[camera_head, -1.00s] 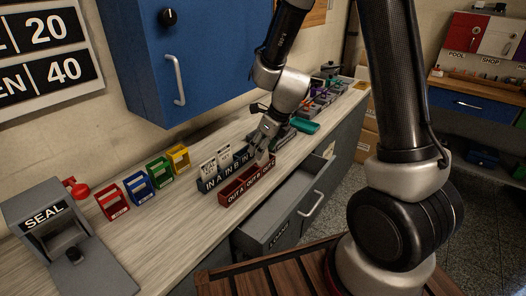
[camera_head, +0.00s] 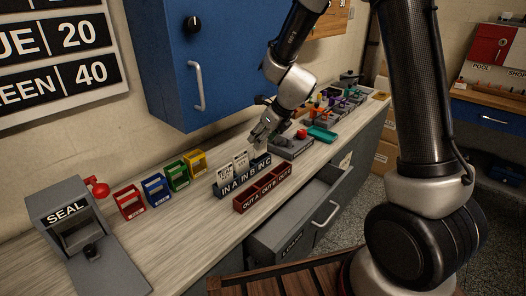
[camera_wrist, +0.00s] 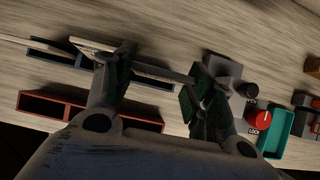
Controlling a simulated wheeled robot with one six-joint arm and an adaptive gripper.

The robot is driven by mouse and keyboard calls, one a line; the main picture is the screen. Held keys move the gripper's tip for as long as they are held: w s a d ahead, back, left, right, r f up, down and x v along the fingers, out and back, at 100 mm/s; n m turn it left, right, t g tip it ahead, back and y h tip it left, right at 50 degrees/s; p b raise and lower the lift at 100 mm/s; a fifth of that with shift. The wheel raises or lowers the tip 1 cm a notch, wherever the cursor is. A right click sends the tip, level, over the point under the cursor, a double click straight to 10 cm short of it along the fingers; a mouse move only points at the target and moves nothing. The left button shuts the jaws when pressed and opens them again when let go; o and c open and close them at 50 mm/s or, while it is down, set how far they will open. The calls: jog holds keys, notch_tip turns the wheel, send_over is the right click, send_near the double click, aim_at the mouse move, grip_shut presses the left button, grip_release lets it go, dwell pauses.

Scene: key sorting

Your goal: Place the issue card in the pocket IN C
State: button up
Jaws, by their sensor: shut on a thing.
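My gripper (camera_head: 262,138) is above the IN C end of the dark blue pocket rack (camera_head: 229,189). In the wrist view my gripper (camera_wrist: 158,88) is shut on a thin flat piece, the issue card (camera_wrist: 162,73), seen nearly edge-on between the fingers. The head view barely shows this card, and I cannot tell whether its lower edge is inside pocket IN C (camera_head: 262,163). Pale cards stand in IN A (camera_head: 224,173) and IN B (camera_head: 240,162).
The dark red OUT rack (camera_head: 263,188) stands in front of the IN rack. A grey device with a red knob (camera_head: 301,134) and a teal tray (camera_head: 321,134) lie to the right. Coloured holders (camera_head: 155,189) and the SEAL box (camera_head: 68,214) stand left. A drawer (camera_head: 290,228) is open below.

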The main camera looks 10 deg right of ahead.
aim_at(261, 150)
jog(key=shift+f, duration=2.25)
jog(key=shift+f, duration=0.15)
jog(key=o, duration=0.6)
jog(key=shift+o, duration=0.2)
